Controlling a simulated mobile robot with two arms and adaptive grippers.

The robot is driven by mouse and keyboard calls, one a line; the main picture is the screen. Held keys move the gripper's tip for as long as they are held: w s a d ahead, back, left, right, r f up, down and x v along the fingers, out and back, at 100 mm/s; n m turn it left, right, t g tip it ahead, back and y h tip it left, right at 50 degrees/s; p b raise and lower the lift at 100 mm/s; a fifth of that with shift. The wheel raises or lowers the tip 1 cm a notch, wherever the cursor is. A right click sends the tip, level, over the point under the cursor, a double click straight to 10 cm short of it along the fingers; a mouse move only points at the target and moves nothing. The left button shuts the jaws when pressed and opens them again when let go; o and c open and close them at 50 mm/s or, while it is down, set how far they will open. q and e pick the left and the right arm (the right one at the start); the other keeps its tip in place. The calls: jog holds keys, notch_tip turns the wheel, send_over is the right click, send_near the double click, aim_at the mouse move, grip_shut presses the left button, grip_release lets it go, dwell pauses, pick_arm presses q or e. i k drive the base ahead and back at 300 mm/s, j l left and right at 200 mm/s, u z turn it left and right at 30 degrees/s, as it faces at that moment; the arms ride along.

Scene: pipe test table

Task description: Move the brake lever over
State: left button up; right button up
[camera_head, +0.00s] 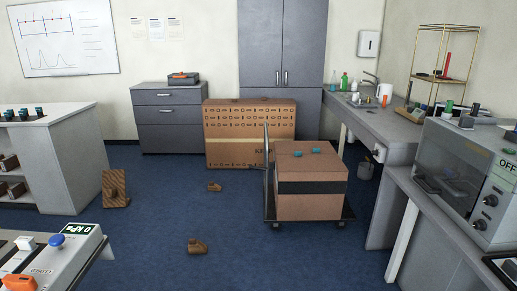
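I cannot make out a part that is clearly a brake lever. A flat trolley (349,213) with an upright handle (266,155) on its left side stands on the blue floor and carries a cardboard box (310,205) with a dark band. Any lever low on the trolley is hidden or too small to tell. A bench unit (72,262) at the lower left has a blue knob (56,240), a white block (26,243), an orange part (18,282) and a green pressure display (78,228). Neither of my grippers is in view.
Small brown blocks (214,187) (197,246) lie on the open floor, and a wooden stand (115,188) is at the left. A large carton (249,153) stands behind the trolley. White shelving (75,165) is at left; a counter with an oven (463,170) is at right.

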aim_at(252, 167)
jog(key=i, duration=2.25)
jog(key=i+j+u, duration=0.1)
jog(key=i+j, duration=0.15)
jog(key=i, duration=0.15)
jog(key=i+j+u, duration=0.15)
jog(key=i, duration=0.25)
jog(key=i+j+u, duration=0.1)
jog(key=i+j, duration=0.2)
jog(key=i+j+u, duration=0.1)
jog(key=i, duration=0.4)
